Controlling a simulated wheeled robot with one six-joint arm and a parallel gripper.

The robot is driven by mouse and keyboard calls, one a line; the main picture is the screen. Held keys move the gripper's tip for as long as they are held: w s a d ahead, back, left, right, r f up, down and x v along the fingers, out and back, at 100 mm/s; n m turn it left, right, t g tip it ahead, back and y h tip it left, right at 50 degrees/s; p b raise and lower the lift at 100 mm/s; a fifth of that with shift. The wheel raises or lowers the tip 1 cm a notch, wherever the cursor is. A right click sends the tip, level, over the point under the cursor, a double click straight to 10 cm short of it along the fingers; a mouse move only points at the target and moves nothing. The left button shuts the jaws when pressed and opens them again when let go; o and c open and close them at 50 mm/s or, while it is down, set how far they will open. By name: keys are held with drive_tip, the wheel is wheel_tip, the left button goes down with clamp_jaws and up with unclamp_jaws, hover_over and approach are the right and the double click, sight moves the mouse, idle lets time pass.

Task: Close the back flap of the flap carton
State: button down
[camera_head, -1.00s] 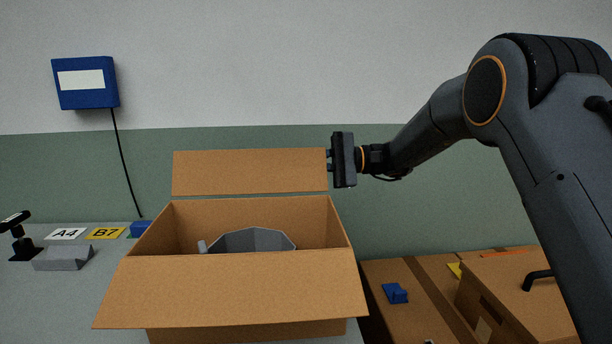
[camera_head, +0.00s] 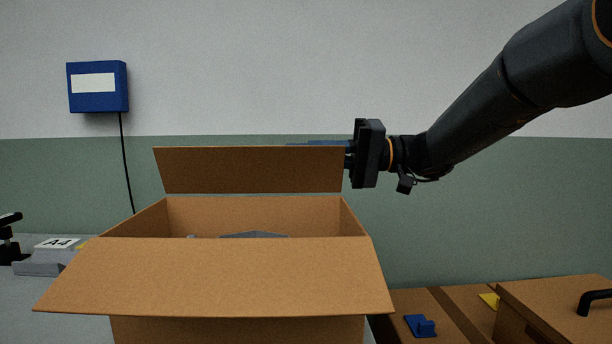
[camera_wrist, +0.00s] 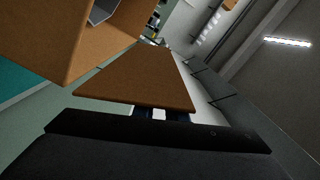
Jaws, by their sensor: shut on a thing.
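The flap carton (camera_head: 240,328) is an open brown box on a grey table. Its back flap (camera_head: 250,170) stands raised above the rear edge, and its front flap (camera_head: 215,275) hangs outward toward me. My gripper (camera_head: 348,160) is at the right end of the back flap, shut on that end. In the wrist view the back flap (camera_wrist: 140,80) runs away from my gripper (camera_wrist: 172,112), and its near edge meets the fingers. The fingertips are mostly hidden by the flap. A grey object (camera_head: 253,235) shows inside the carton; most of it is hidden by the front flap.
A blue wall box (camera_head: 98,104) with a cable hangs at the left. At the lower right are brown boxes, a blue piece (camera_head: 420,326) and a black handle (camera_head: 598,298).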

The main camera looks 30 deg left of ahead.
sight(304, 167)
drive_tip(key=s+n+b, duration=0.1)
drive_tip(key=b, duration=0.2)
drive_tip(key=d+f+n+b, duration=0.1)
drive_tip(key=n+b, duration=0.1)
drive_tip(key=b, duration=0.1)
drive_tip(key=shift+s+n+b, duration=0.3)
drive_tip(key=shift+s, duration=0.1)
drive_tip(key=n+b, duration=0.1)
drive_tip(key=b, duration=0.1)
drive_tip(key=s+f+n+b, duration=0.1)
drive_tip(key=b, duration=0.1)
drive_tip(key=shift+d, duration=0.3)
drive_tip(key=n+b, duration=0.1)
drive_tip(key=b, duration=0.1)
drive_tip(key=s+f+n+b, duration=0.1)
drive_tip(key=b, duration=0.2)
drive_tip(key=n+b, duration=0.1)
drive_tip(key=b, duration=0.2)
drive_tip(key=shift+s+d+f+n, duration=0.3)
drive_tip(key=shift+d+f, duration=0.05)
drive_tip(key=shift+d, duration=0.05)
drive_tip(key=n+b, duration=0.1)
drive_tip(key=b, duration=0.1)
drive_tip(key=f+n+b, duration=0.1)
drive_tip(key=b, duration=0.2)
drive_tip(key=shift+s+d+b, duration=0.2)
drive_tip(key=shift+s+b, duration=0.1)
drive_tip(key=shift+s, duration=0.05)
drive_tip(key=shift+b, duration=0.3)
